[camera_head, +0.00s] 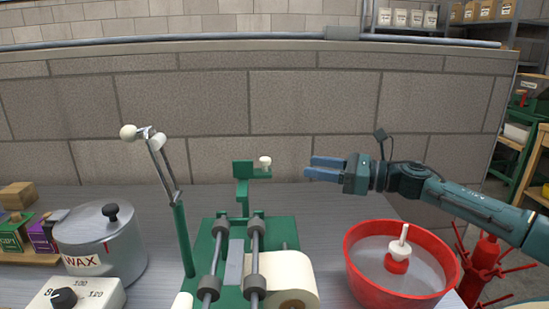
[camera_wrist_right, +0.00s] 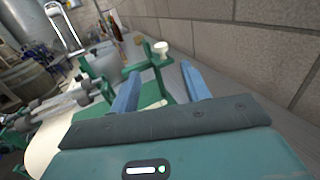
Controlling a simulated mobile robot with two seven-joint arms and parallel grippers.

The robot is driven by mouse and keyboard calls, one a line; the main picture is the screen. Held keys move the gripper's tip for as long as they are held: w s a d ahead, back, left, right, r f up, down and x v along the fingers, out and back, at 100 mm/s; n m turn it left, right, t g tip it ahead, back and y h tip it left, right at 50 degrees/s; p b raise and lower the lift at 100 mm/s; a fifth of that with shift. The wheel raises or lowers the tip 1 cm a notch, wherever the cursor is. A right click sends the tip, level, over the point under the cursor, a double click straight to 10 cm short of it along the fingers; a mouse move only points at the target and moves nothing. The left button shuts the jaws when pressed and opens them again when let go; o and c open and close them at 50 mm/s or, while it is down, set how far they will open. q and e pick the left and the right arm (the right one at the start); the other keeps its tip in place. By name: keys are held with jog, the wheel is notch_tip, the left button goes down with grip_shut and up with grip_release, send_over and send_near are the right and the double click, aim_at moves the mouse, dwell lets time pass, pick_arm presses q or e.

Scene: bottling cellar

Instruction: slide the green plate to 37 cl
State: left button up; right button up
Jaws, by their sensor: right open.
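The green plate (camera_head: 243,170) stands upright at the back of the green labelling stand (camera_head: 205,250), with a small white knob (camera_head: 265,161) on its right arm. My right gripper (camera_head: 308,167) is open and empty, to the right of the knob and apart from it, with its blue fingers pointing left. In the right wrist view the white knob (camera_wrist_right: 160,47) shows ahead, beyond the gap between the open fingers (camera_wrist_right: 161,70). No scale or 37 cl mark can be read in either view. My left gripper is out of view.
A lever with a white ball (camera_head: 128,132) rises left of the plate. A paper roll (camera_head: 291,280) lies at the stand's front right. A red basin (camera_head: 365,285) stands below my right arm. A wax pot (camera_head: 100,245) is at left. A block wall (camera_head: 300,110) stands behind.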

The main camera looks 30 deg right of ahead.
jog(key=p+x, duration=0.4)
jog(key=x, duration=0.6)
jog(key=shift+w+a, duration=0.2)
jog(key=shift+w, duration=0.15)
grip_shut()
